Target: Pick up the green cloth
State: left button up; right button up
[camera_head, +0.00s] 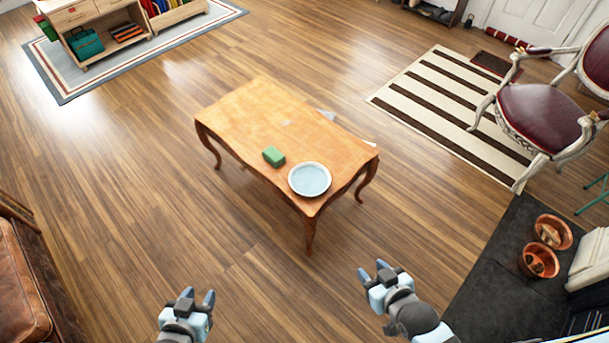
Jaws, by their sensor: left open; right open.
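A small green block-like thing (273,156), which may be the folded green cloth, lies on the wooden table (245,115). It is just left of a round plate (310,179) with a pale blue middle, apart from it. My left gripper (198,297) is open and empty over the floor, low in the picture and on the near side of the table. My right gripper (374,272) is open and empty over the floor, below and right of the plate. Both grippers are well apart from the green thing and from the table.
A red-seated chair (540,115) stands at the right by a striped rug (450,95). Copper pots (540,262) sit on dark slabs at lower right. A brown leather seat (22,285) is at lower left.

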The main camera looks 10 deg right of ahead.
aim_at(273, 155)
jog(key=i+j, duration=0.3)
jog(key=i, duration=0.2)
jog(key=i+j, duration=0.25)
jog(key=i, duration=0.25)
jog(key=i+j, duration=0.3)
jog(key=i, duration=0.25)
